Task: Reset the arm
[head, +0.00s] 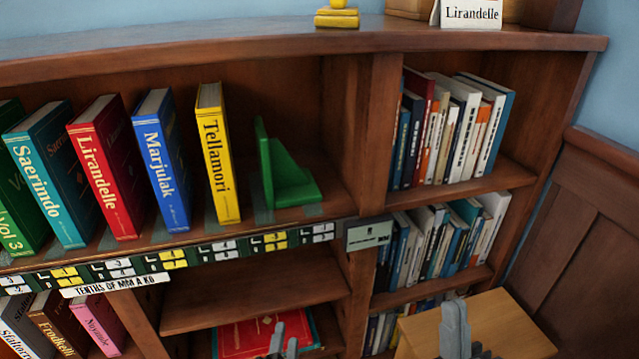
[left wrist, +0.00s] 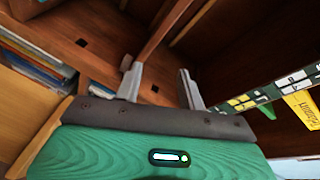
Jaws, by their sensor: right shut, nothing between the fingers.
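My left gripper (head: 284,344) shows at the bottom edge of the head view, in front of the lower shelf opening with a red book (head: 248,336). In the left wrist view my left gripper (left wrist: 160,70) has its two grey fingers spread apart, with nothing between them. My right gripper (head: 458,330) shows at the bottom of the head view, right of the left one, in front of a light wooden box-like piece (head: 505,325). Its fingers are together and hold nothing. Most of both arms is out of the head view.
A wooden bookcase (head: 290,48) fills the view. Its upper shelf holds upright books, including the yellow Tellamori (head: 218,160), and a green bookend (head: 290,180). The right shelves hold packed books (head: 455,130). A label strip (head: 220,250) runs along the shelf edge. The middle lower shelf (head: 255,298) is clear.

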